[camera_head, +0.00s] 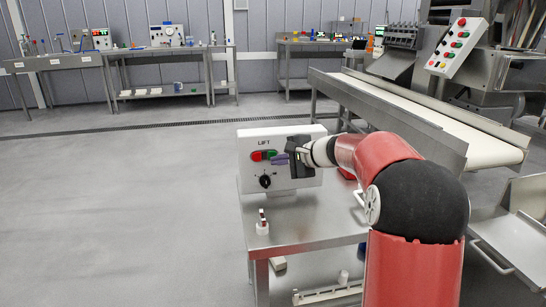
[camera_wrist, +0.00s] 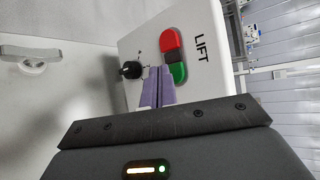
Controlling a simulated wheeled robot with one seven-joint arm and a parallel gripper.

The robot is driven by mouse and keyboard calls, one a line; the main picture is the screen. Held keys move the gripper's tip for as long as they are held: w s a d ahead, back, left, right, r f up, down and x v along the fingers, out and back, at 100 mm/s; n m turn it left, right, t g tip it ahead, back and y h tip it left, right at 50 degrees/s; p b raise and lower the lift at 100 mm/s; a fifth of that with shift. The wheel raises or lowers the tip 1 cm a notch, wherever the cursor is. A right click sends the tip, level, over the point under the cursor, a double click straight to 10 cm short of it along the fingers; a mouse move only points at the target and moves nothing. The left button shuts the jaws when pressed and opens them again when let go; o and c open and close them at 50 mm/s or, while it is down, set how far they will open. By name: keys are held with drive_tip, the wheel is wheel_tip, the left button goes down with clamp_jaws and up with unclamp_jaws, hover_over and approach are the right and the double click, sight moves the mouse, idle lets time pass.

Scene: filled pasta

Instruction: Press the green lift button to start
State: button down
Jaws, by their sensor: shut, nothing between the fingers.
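The white LIFT control panel (camera_head: 310,178) stands on the steel table. Its button strip has a red button (camera_head: 257,156) on the left and a green button (camera_head: 271,153) on the right. A black knob (camera_head: 265,181) sits below. In the wrist view, the green button (camera_wrist: 179,72), red button (camera_wrist: 171,40) and knob (camera_wrist: 131,69) all show. My gripper (camera_head: 277,159) is shut and empty. Its purple fingers (camera_wrist: 157,72) point at the panel, close beside the green button on the knob side. I cannot tell whether they touch the panel.
The floor at left is clear.

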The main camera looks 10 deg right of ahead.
drive_tip(key=shift+w, duration=0.35)
drive_tip(key=shift+w, duration=0.4)
idle(0.5)
drive_tip(key=shift+s, duration=0.1)
drive_tip(key=shift+s+b, duration=0.45)
drive_tip(key=shift+s, duration=0.3)
drive_tip(key=shift+s, duration=0.1)
drive_tip(key=s+b, duration=0.3)
drive_tip(key=s, duration=0.1)
drive_tip(key=shift+s, duration=0.4)
